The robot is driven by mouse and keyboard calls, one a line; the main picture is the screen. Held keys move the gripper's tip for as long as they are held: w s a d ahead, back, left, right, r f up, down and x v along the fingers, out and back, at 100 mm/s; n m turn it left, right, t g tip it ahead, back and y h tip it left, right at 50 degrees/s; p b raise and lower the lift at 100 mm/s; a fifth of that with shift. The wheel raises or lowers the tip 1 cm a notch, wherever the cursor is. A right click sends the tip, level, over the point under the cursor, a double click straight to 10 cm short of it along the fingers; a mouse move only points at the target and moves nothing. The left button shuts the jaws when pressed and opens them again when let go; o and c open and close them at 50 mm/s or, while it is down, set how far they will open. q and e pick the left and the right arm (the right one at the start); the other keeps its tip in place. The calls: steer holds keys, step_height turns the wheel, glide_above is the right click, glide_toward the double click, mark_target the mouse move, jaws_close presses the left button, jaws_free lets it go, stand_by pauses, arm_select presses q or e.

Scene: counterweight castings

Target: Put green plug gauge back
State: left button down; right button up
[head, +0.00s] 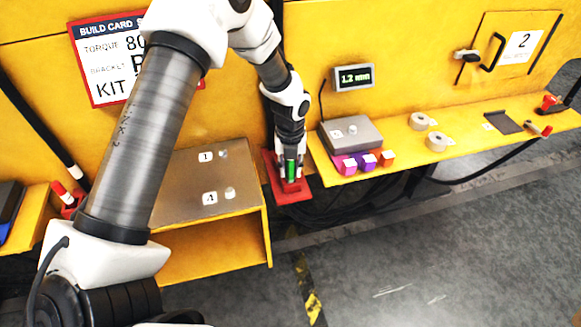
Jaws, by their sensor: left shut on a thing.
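My left gripper (290,172) is shut on the green plug gauge (291,169) and points down. The gauge shows as a small green upright strip between the fingers, and its ends are hidden by them. Just below and around the fingertips is a red holder (293,196) at the wall, between the two yellow shelves. I cannot tell whether the gauge touches the holder or hangs above it. My right gripper is not in view.
On the left is a shelf (185,195) with pegs labelled 1 and 4. The right shelf (465,128) bears a grey block (351,134), purple and orange blocks (387,159), two pale rings (437,141) and a dark plate (503,122). A display (354,77) reads 1.2 mm.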

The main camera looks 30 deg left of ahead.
arm_select(q)
steer(key=shift+f, duration=0.25)
steer(key=c, duration=0.8)
jaws_free()
step_height(320, 180, up, 12)
steer(key=shift+f, duration=0.2)
steer(key=shift+r+p, duration=0.45)
steer(key=shift+r, duration=0.2)
step_height(320, 180, up, 6)
steer(key=p, duration=0.7)
